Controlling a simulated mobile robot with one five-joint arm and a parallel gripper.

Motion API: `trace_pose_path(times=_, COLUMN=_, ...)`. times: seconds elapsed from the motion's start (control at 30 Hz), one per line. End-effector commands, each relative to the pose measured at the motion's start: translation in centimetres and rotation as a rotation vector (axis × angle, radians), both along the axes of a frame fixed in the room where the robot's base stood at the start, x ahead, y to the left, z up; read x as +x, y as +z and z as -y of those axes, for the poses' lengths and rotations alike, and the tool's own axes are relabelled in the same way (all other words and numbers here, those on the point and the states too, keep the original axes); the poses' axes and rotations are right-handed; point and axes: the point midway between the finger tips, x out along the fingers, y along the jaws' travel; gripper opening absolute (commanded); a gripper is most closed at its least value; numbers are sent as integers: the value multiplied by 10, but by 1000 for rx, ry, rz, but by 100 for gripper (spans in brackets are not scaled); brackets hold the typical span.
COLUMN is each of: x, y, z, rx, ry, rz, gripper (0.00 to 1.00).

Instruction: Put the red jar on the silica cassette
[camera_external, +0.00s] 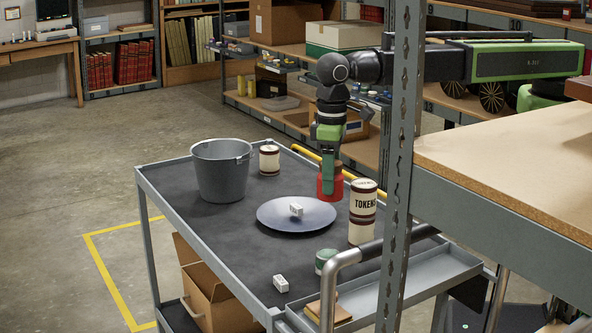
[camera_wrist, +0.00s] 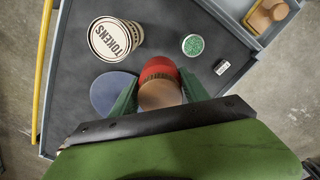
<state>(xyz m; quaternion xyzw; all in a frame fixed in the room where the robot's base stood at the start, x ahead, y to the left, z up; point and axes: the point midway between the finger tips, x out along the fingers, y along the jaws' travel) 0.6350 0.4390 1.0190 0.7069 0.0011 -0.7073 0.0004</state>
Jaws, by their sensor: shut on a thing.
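The red jar (camera_external: 330,184) is between the fingers of my gripper (camera_external: 329,168), which points down and is shut on it. In the wrist view the red jar (camera_wrist: 158,68) shows a tan top between the green fingers of my gripper (camera_wrist: 160,92). I cannot tell whether it touches the cart top. It is by the right rear rim of a blue-grey plate (camera_external: 275,222). A small white block (camera_external: 296,210) lies on the plate. A similar white block (camera_external: 281,284) lies near the cart's front edge. Either could be the silica cassette; their labels are unreadable.
The cart (camera_external: 225,233) also bears a grey bucket (camera_external: 222,172), a cream tin (camera_external: 269,160), a TOKENS tin (camera_external: 363,212) close right of the jar, and a green-topped jar (camera_external: 325,262). A shelf post (camera_external: 399,180) stands in front. The cart's left front is clear.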

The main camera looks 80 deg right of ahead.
Motion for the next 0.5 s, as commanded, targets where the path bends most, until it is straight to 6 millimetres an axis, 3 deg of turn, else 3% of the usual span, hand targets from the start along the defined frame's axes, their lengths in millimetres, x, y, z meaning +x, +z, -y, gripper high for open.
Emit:
trace_pose_path(times=0.03, x=0, y=-19, z=-16, rx=0, ry=4, rz=0, gripper=8)
trace_pose_path(times=0.2, x=-7, y=-44, z=-59, rx=0, ry=3, rz=0, gripper=8)
trace_pose_path(times=0.33, x=-11, y=-52, z=-79, rx=0, ry=1, rz=0, gripper=8)
trace_pose_path(times=0.5, x=-13, y=-52, z=-84, rx=0, ry=-1, rz=0, gripper=8)
